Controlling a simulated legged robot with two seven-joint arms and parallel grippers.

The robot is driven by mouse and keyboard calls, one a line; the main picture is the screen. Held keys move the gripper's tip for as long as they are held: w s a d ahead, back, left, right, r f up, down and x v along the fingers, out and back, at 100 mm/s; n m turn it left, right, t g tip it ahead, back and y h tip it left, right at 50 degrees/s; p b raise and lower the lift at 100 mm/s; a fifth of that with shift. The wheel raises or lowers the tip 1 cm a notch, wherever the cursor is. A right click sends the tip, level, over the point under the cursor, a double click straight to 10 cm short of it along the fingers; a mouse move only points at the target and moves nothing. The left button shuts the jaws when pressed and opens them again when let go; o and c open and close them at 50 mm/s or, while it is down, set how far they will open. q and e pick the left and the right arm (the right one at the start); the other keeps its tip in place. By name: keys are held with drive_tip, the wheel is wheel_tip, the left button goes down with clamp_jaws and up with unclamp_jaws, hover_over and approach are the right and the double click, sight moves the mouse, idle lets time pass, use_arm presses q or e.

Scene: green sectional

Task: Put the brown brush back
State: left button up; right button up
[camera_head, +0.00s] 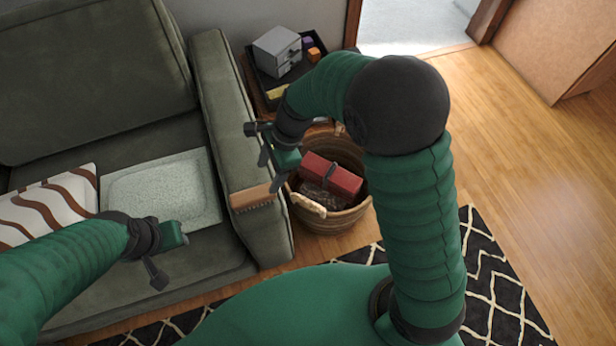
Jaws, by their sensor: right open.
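The brown brush (253,197) lies at the front of the green sofa's armrest (228,130), its bristles along the lower edge. My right gripper (270,172) is open just above and to the right of the brush's right end. I cannot tell whether it touches the brush. My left gripper (163,256) is over the front of the sofa seat, away from the brush. Its fingers are partly hidden, so its opening is unclear.
A wicker basket (330,222) holding a red item (331,177) stands right of the armrest. A dark side table behind bears a grey drawer box (277,50) and small coloured blocks. A tray-shaped light item (160,188) and striped cushion (50,207) are on the seat.

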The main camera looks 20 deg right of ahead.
drive_tip(key=s+d+r+n+t+h, duration=0.2)
drive_tip(key=s+d+n+h, duration=0.2)
drive_tip(key=s+d+n, duration=0.6)
drive_tip(key=d+n, duration=0.3)
drive_tip(key=n, duration=0.4)
drive_tip(key=shift+s+d+t, duration=0.3)
drive_tip(key=shift+d, duration=0.05)
